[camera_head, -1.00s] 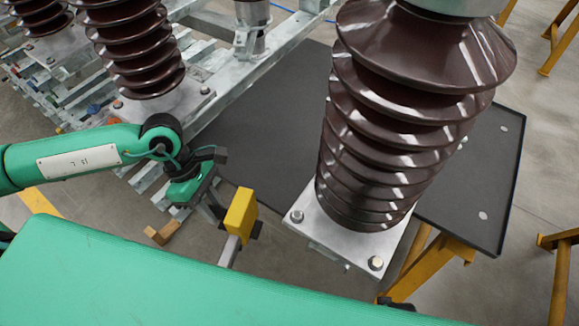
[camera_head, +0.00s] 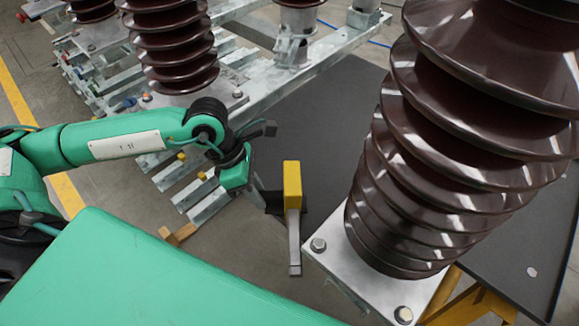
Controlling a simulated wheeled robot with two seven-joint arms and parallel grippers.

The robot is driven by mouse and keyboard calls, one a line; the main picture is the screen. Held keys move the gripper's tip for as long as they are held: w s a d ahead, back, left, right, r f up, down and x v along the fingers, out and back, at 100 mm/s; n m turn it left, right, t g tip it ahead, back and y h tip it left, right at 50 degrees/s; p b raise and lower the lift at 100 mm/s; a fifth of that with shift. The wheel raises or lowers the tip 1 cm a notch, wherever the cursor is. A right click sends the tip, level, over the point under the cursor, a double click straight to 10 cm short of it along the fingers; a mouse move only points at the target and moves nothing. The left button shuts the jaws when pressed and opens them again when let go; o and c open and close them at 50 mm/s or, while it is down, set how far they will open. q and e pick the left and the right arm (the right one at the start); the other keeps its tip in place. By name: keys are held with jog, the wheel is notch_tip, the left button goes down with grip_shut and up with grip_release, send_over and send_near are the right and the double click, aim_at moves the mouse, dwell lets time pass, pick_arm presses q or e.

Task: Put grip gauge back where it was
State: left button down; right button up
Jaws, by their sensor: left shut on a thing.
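The grip gauge (camera_head: 292,190) is a yellow block with a grey bar hanging below it. My left gripper (camera_head: 274,200) is shut on it, coming in from the left side of the block. The gauge hangs nearly upright in the picture, above the dark mat's edge and the floor, left of the large brown insulator. The fingertips are partly hidden behind the gauge. My right gripper is out of view.
A large ribbed brown insulator (camera_head: 440,150) on a metal base plate (camera_head: 340,262) stands close at the right. A steel frame (camera_head: 300,68) with smaller insulators (camera_head: 170,45) is behind my left arm. A black table top (camera_head: 325,110) lies behind the gauge.

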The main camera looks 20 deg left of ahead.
aim_at(289, 164)
pick_arm(q)
jog(key=w, duration=0.1)
jog(key=w+d, duration=0.1)
jog(key=w, duration=0.3)
jog(key=shift+d+r+p, duration=0.1)
jog(key=shift+d+p, duration=0.2)
jog(key=shift+d, duration=0.1)
jog(key=shift+w+d, duration=0.2)
jog(key=shift+w, duration=0.3)
jog(key=shift+w+d, duration=0.15)
jog(key=shift+w, duration=0.2)
jog(key=shift+w+d+p, duration=0.15)
jog(key=shift+w+d, duration=0.1)
jog(key=shift+w, duration=0.4)
jog(key=shift+w+d+p, duration=0.15)
jog(key=shift+w+d, duration=0.05)
jog(key=shift+w, duration=0.4)
jog(key=shift+f, duration=0.8)
jog(key=shift+s, duration=0.1)
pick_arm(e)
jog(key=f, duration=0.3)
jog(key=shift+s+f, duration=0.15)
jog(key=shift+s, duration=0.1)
